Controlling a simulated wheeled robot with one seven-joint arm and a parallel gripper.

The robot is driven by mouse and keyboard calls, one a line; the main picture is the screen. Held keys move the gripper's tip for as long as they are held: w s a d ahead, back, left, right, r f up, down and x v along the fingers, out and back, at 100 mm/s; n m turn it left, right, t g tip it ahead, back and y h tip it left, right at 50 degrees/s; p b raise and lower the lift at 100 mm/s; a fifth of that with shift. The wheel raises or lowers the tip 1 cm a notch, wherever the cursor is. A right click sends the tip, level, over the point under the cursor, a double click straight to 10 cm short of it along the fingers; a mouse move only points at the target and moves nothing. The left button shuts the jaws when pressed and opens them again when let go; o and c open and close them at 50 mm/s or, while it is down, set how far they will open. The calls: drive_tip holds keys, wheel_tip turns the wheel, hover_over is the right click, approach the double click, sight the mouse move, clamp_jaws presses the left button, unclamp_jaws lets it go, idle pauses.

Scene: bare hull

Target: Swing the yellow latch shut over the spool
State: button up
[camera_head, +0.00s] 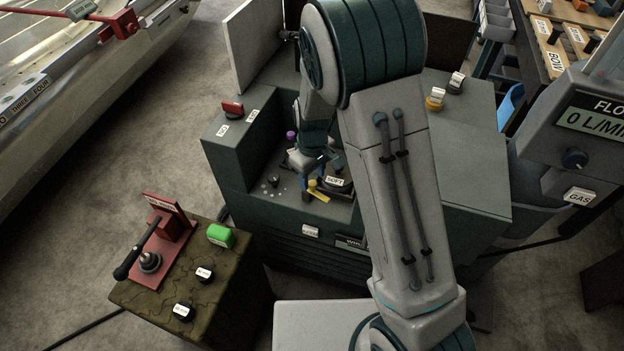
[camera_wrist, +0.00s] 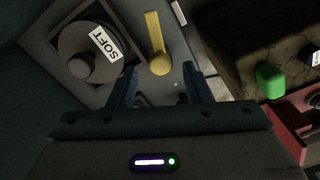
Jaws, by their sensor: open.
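The yellow latch (camera_wrist: 154,35) is a flat bar with a round end, lying beside the spool rather than over it. It also shows in the head view (camera_head: 321,194) near the front edge of the dark console. The spool appears to be the dark round piece (camera_wrist: 73,44) with a knob and a SOFT label, sitting in a square recess left of the latch. My gripper (camera_wrist: 162,86) is open, with its two blue fingers apart and nothing between them. The latch's round end is just beyond the fingertips. In the head view my gripper (camera_head: 312,174) is small and partly dark over the recess.
A purple knob (camera_head: 290,135) stands behind my gripper. A raised block with a red switch (camera_head: 232,107) is at the left. A lower box with a green button (camera_head: 221,235) and a red lever stand (camera_head: 166,240) stands in front left. My arm hides much of the console.

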drive_tip(key=shift+f, duration=1)
